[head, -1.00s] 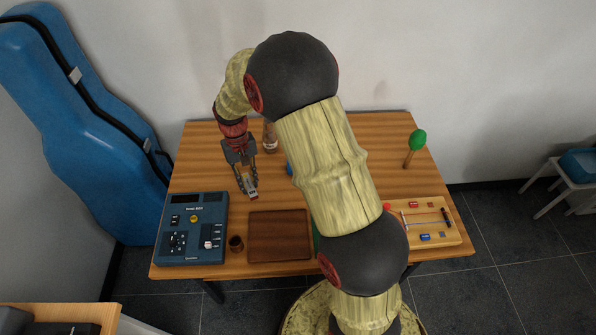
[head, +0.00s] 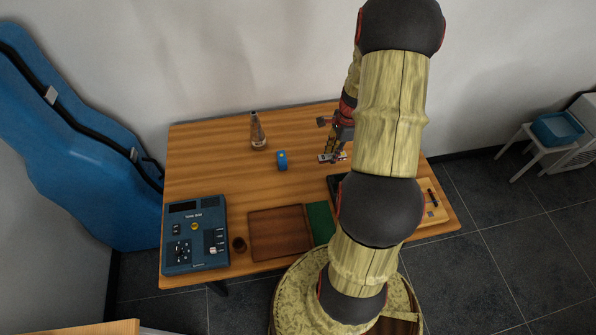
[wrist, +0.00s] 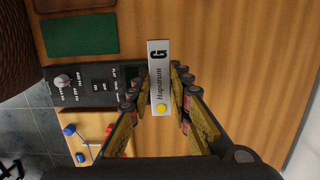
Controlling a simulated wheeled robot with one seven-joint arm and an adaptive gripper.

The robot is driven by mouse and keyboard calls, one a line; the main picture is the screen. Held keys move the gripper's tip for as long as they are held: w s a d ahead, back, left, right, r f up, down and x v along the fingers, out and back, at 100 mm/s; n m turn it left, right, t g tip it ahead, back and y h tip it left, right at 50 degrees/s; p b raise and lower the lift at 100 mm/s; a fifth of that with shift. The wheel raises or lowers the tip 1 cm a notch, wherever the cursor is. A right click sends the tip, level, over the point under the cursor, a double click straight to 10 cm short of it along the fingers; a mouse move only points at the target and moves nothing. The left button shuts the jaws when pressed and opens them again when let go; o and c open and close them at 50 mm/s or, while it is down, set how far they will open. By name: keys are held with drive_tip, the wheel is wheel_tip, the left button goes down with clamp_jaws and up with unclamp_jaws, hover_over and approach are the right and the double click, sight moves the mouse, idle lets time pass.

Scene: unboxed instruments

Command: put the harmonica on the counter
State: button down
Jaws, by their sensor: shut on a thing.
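The harmonica (wrist: 160,78) is a slim pale bar lettered "G", with a yellow dot at one end. My gripper (wrist: 157,92) is shut on it, with one finger on each long side. In the head view the harmonica (head: 332,157) shows in my gripper (head: 331,153) over the right part of the wooden table (head: 215,150), partly behind my arm. It seems held above the tabletop, but the height is hard to tell. A second wooden surface (head: 85,328) shows at the lower left corner; I cannot tell which surface is the counter.
A bottle (head: 257,131) and blue object (head: 282,160) stand behind. A dark device (wrist: 95,87) lies near my gripper. The table's left middle is clear.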

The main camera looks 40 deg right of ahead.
drive_tip(key=w+a+f, duration=0.4)
drive_tip(key=a, duration=0.3)
drive_tip(key=b, duration=0.2)
hover_over(294, 185)
drive_tip(key=d, duration=0.1)
drive_tip(key=f, duration=0.5)
drive_tip(key=shift+s, duration=0.3)
drive_tip(key=f, duration=0.3)
drive_tip(key=shift+w+a+f+b, duration=0.2)
drive_tip(key=shift+a+f+b, duration=0.1)
drive_tip(key=shift+a+b, duration=0.1)
drive_tip(key=shift+f, duration=0.2)
drive_tip(key=shift+f, duration=0.15)
drive_tip(key=c, duration=1.7)
unclamp_jaws()
drive_tip(key=shift+o, duration=0.3)
